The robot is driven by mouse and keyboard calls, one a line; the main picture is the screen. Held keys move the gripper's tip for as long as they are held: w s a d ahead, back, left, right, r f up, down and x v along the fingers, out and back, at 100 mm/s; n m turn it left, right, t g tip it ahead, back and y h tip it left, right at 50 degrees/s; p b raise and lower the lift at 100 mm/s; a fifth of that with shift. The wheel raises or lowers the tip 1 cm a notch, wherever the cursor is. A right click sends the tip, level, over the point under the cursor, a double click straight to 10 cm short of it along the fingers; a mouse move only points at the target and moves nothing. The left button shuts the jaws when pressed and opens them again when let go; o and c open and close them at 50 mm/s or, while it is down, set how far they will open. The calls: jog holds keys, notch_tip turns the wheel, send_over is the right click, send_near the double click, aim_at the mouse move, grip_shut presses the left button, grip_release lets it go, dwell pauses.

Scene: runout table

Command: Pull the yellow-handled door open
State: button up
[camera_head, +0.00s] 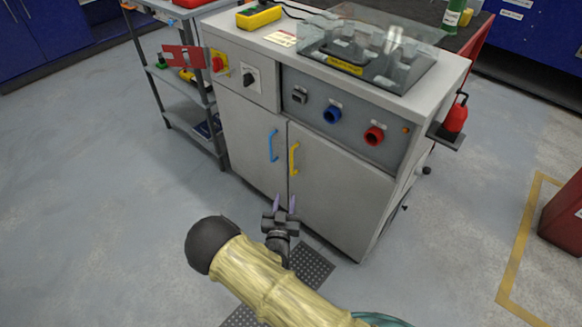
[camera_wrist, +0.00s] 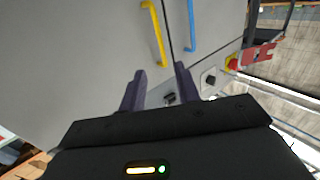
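The yellow handle (camera_head: 294,159) is a vertical bar on the right-hand door (camera_head: 335,195) of the grey cabinet, near that door's left edge. The door is shut, flush with the left-hand door (camera_head: 248,140), which has a blue handle (camera_head: 273,146). My gripper (camera_head: 279,204) is in front of and below the yellow handle, apart from it. In the wrist view, the fingers (camera_wrist: 159,88) are spread with nothing between them. The yellow handle (camera_wrist: 153,33) shows there above the left finger, and the blue handle (camera_wrist: 192,25) to its right.
Above the doors are a panel with blue and red round knobs (camera_head: 374,135) and a clear cover (camera_head: 372,45) on top. A grey shelf cart (camera_head: 185,85) stands at the left. A red extinguisher (camera_head: 455,115) hangs at the right side. Floor (camera_head: 120,200) to the left is clear.

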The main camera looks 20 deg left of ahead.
aim_at(291, 164)
jog(key=w+a+b, duration=0.1)
jog(key=w, duration=0.4)
jog(key=w+a+b, duration=0.1)
jog(key=w, duration=0.4)
jog(key=w+a+b, duration=0.1)
jog(key=w, duration=0.4)
jog(key=shift+c, duration=0.4)
grip_shut()
